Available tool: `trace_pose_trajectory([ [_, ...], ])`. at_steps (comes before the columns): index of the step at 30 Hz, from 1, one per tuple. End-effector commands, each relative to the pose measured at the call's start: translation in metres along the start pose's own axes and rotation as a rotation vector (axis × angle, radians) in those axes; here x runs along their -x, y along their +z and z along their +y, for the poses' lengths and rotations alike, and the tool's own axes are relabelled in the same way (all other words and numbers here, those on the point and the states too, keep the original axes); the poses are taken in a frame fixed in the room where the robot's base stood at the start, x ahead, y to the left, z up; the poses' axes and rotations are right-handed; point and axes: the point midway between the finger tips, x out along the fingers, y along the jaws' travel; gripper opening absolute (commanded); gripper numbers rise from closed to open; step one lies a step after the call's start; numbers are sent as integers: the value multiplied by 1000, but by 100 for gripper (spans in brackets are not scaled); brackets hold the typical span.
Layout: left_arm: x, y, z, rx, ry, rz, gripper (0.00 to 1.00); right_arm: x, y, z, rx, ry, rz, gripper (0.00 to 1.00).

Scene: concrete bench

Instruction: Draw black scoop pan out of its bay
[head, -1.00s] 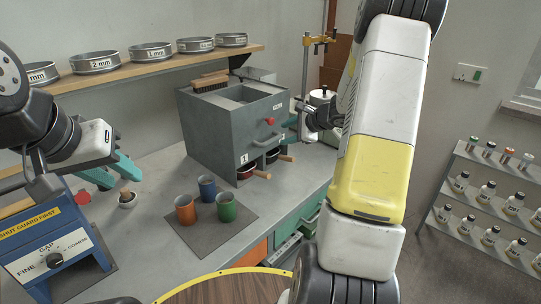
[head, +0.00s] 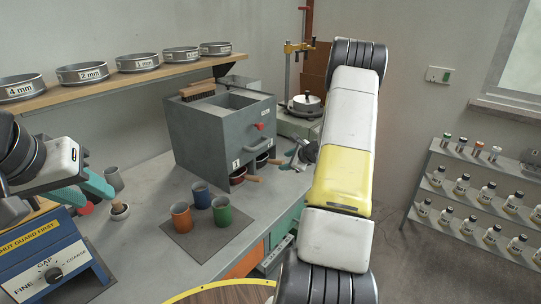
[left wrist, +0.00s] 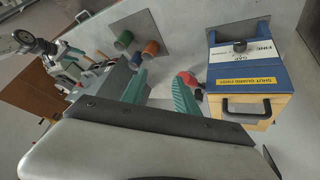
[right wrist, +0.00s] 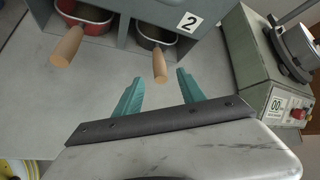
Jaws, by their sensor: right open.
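The black scoop pan (right wrist: 155,38) sits in the right-hand bay, marked 2, of the grey box (head: 215,130). Its wooden handle (right wrist: 160,66) sticks out toward my right gripper (right wrist: 160,78). That gripper is open, with the handle's end at the gap between its fingertips, not clamped. In the head view the pan (head: 263,158) is partly hidden inside the bay, and the right gripper (head: 291,163) is just right of its handle. My left gripper (head: 98,198) is open and empty at the left; it also shows in the left wrist view (left wrist: 160,88).
A red pan (right wrist: 84,17) with a wooden handle (right wrist: 67,46) sits in the bay to the left. A green-grey instrument (right wrist: 250,62) stands to the right. Orange, blue and green cups (head: 221,211) stand on a dark mat. A blue mill (head: 50,262) stands at the left.

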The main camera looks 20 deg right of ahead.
Motion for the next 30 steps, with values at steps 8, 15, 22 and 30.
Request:
trace_pose_trajectory([
  [8, 0, 0, 0, 0, 0, 0, 36, -44, 1, 1, 1, 1, -2, 47],
  [15, 0, 0, 0, 0, 0, 0, 36, -62, 1, 0, 1, 0, -2, 47],
  [22, 0, 0, 0, 0, 0, 0, 36, -64, 1, 0, 0, 0, -1, 47],
  [30, 0, 0, 0, 0, 0, 0, 36, -63, 1, 0, 0, 0, -1, 8],
])
